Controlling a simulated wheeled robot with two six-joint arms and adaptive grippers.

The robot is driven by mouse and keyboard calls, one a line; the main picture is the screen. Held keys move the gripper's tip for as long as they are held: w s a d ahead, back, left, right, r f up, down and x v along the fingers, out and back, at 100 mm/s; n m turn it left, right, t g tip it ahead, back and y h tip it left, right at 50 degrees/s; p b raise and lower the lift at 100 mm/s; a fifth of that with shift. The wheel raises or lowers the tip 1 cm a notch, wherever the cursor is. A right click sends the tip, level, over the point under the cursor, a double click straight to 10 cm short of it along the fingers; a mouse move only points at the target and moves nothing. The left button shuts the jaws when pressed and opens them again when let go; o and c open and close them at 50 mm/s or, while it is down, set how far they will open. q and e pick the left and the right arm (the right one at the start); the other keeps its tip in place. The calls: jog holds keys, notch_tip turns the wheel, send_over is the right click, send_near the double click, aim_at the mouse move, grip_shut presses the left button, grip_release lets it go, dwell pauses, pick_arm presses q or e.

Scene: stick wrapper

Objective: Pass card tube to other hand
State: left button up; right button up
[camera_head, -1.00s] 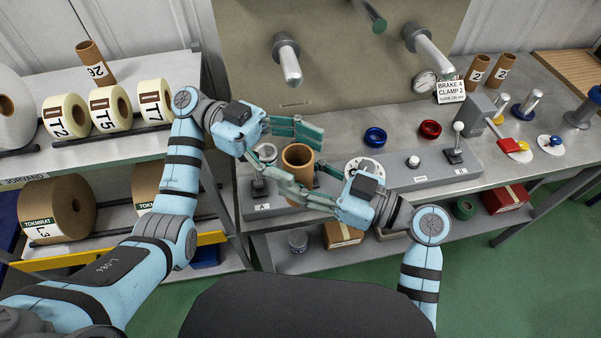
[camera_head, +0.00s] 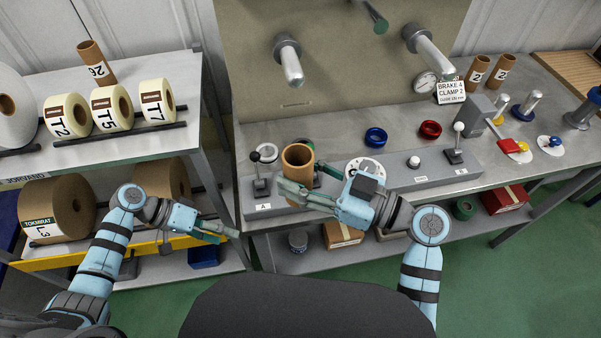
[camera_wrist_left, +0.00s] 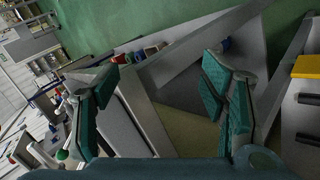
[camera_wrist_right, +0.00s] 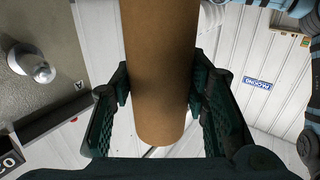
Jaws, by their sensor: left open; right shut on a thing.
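The brown card tube (camera_head: 297,168) stands upright in the head view, above the front left of the bench. My right gripper (camera_head: 298,190) is shut on the card tube, coming in from the right. In the right wrist view the tube (camera_wrist_right: 160,70) sits between both fingers (camera_wrist_right: 160,90). My left gripper (camera_head: 222,232) is low and to the left of the tube, apart from it, in front of the shelf rack. In the left wrist view its fingers (camera_wrist_left: 170,90) are spread apart with nothing between them.
The bench control panel (camera_head: 400,177) carries levers and a dial near the tube. Two metal spindles (camera_head: 290,62) stick out behind. The shelf rack (camera_head: 215,165) with label rolls (camera_head: 110,108) stands at left. More card tubes (camera_head: 478,67) stand at the back right.

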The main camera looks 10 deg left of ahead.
pick_arm(q)
jog(key=s+a+f+n+y, duration=0.2)
jog(key=s+a+f+y, duration=0.15)
jog(key=s+f, duration=0.6)
jog(key=s+a+f+n+y, duration=0.2)
jog(key=s+a+f+y, duration=0.15)
jog(key=f, duration=1.05)
jog(key=s+d+f+m+y, duration=0.1)
jog(key=s+d+f, duration=0.1)
jog(key=s, duration=0.6)
jog(key=s+d+f+m+y, duration=0.1)
jog(key=s+f, duration=0.3)
jog(key=s, duration=0.5)
jog(key=shift+d+f+m+y, duration=0.3)
jog(key=shift+d+m+y, duration=0.1)
jog(key=shift+y, duration=0.2)
